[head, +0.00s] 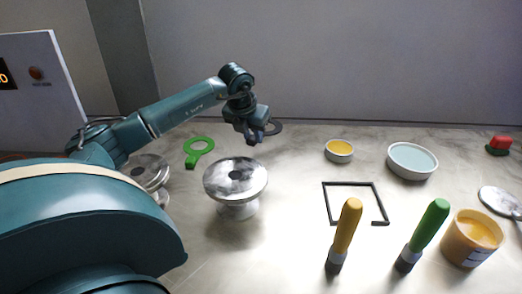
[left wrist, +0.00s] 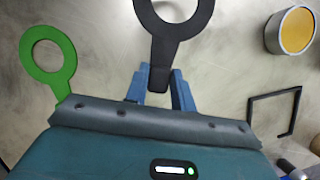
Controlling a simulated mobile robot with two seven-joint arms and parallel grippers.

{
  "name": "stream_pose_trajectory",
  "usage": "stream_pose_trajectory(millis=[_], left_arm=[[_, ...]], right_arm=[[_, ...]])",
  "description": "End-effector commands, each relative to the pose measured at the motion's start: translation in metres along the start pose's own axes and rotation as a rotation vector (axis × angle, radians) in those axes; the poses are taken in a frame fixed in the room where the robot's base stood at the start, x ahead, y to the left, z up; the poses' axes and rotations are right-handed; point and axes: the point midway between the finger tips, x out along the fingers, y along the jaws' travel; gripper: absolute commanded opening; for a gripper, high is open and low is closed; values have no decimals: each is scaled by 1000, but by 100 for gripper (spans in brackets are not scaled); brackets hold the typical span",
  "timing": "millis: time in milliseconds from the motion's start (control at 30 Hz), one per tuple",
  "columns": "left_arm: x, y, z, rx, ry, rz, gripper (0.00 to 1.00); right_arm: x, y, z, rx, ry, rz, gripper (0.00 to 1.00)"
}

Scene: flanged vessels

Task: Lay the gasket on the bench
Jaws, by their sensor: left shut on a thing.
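A dark ring-shaped gasket with a tab (head: 275,127) is held by my left gripper (head: 255,138) toward the back of the bench. In the left wrist view, the two blue fingers (left wrist: 160,88) are shut on the tab of the dark gasket (left wrist: 162,55), and its ring extends past the top edge. I cannot tell how high it is above the bench (head: 290,200). A similar green gasket (head: 192,160) lies flat on the bench at left; it also shows in the left wrist view (left wrist: 63,70). My right gripper is not in view.
A flanged vessel (head: 236,180) stands in front of my left gripper, another (head: 148,170) at left, partly hidden by my arm. A black angular frame (head: 326,205), yellow (head: 339,155) and pale (head: 412,166) bowls, two handled tools and a yellow tub (head: 470,245) are at right.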

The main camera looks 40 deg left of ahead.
Motion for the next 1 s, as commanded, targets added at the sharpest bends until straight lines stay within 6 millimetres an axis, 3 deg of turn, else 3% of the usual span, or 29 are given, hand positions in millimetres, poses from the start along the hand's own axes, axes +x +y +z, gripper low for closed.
stream_pose_trajectory(millis=[467, 833, 867, 1000], left_arm=[[49, 0, -20, 0, 0, 0, 2], [54, 0, -22, 0, -2, 0, 2], [53, 0, -22, 0, -2, 0, 27], [53, 0, -22, 0, -2, 0, 39]], right_arm=[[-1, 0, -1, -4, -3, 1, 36], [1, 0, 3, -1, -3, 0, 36], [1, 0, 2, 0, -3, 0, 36], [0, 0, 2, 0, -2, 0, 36]])
